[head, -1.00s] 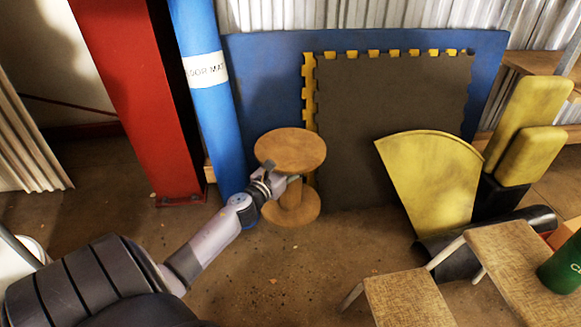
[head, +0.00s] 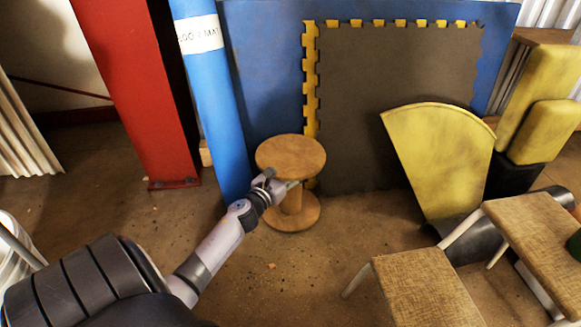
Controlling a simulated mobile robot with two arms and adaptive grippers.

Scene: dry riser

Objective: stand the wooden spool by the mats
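The wooden spool (head: 291,154) is upright in front of the mats, in the middle of the head view. It has a round top disc, a narrow core and a round lower disc. My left gripper (head: 287,186) reaches in from the left under the top disc and appears shut on the core; the fingertips are partly hidden. I cannot tell whether the lower disc touches the floor. A dark grey mat (head: 390,100) with yellow toothed edging and a blue mat (head: 262,75) lean against the wall behind it. My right gripper is not in view.
A blue roll (head: 212,100) with a white label and a red post (head: 135,90) stand at left. A yellow wedge-shaped piece (head: 440,155) is to the right of the spool. Woven-top stools (head: 420,285) fill the lower right. Floor in front of the spool is clear.

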